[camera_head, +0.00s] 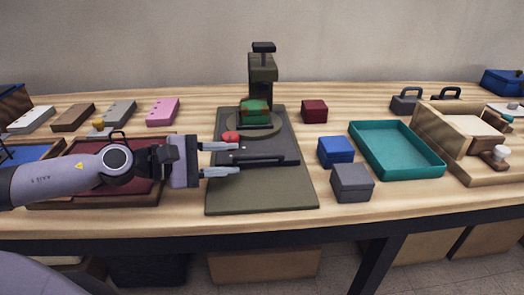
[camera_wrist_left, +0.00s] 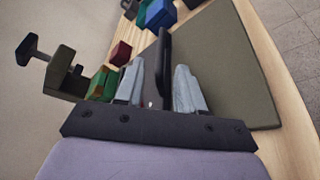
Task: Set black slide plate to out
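The black slide plate (camera_head: 262,145) lies on a dark olive base board (camera_head: 262,190), in front of a green press-like device (camera_head: 262,75). A raised black bar (camera_head: 268,160) runs along the plate's front. My left gripper (camera_head: 238,158) reaches in from the left, its fingers apart on either side of the bar's left end. In the left wrist view the black bar (camera_wrist_left: 164,60) stands between the two fingers, with gaps visible; contact cannot be told. A red knob (camera_head: 230,137) sits just behind the far finger. My right gripper is not in view.
A dark red block (camera_head: 314,111), a blue block (camera_head: 336,150) and a grey block (camera_head: 351,182) stand right of the board. A teal tray (camera_head: 397,148) lies further right. A dark red tray (camera_head: 140,192) lies under my left arm.

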